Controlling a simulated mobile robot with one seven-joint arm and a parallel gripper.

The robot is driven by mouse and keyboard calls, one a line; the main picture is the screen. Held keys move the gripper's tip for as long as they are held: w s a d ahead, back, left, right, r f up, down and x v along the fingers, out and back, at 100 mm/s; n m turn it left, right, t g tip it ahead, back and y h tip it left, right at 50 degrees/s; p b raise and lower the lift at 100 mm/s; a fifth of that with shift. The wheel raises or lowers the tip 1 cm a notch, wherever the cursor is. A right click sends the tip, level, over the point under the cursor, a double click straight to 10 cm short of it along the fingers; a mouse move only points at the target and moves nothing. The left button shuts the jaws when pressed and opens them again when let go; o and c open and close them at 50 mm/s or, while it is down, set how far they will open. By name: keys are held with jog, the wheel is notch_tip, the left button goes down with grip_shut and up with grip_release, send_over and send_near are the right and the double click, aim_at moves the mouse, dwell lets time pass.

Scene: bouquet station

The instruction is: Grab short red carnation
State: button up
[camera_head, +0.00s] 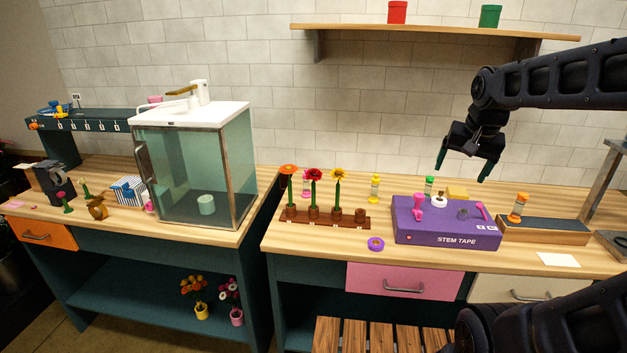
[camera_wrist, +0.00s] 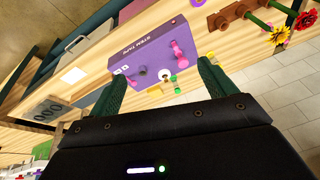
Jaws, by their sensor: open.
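A red flower with a ruffled head (camera_head: 314,175) stands upright on a green stem in the brown wooden rack (camera_head: 327,221), between an orange-red flower (camera_head: 289,170) and a yellow flower (camera_head: 338,174). The red head also shows at the upper right edge of the wrist view (camera_wrist: 305,19). A smaller reddish flower (camera_head: 65,197) on a short green stem stands on the left counter; I cannot tell if it is a carnation. My gripper (camera_head: 463,169) is open and empty above the purple stem tape box, well right of the rack. Its fingers also show in the wrist view (camera_wrist: 161,72).
The purple stem tape box (camera_head: 445,222) with pink parts on top stands below my gripper. A glass-fronted cabinet (camera_head: 205,170) stands on the left counter. A shelf (camera_head: 430,30) with two pots hangs on the wall. A purple ring (camera_head: 376,244) lies before the rack.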

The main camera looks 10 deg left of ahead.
jog(key=w+a+r+m+g, duration=0.1)
jog(key=w+a+m, duration=0.3)
jog(key=w+a, duration=0.55)
jog(key=m+g, duration=0.3)
jog(key=m, duration=0.8)
send_near(314, 180)
jog(key=shift+w+a+f, duration=0.1)
jog(key=shift+w+a, duration=0.1)
jog(key=shift+w, duration=0.25)
jog(key=shift+w+a+f, duration=0.1)
jog(key=shift+w+a, duration=0.05)
jog(key=shift+w, duration=0.3)
jog(key=shift+a+f, duration=0.15)
jog(key=shift+f, duration=0.05)
notch_tip(314, 180, down, 10)
jog(key=shift+f, duration=0.25)
jog(key=shift+c, duration=0.2)
jog(key=c, duration=1)
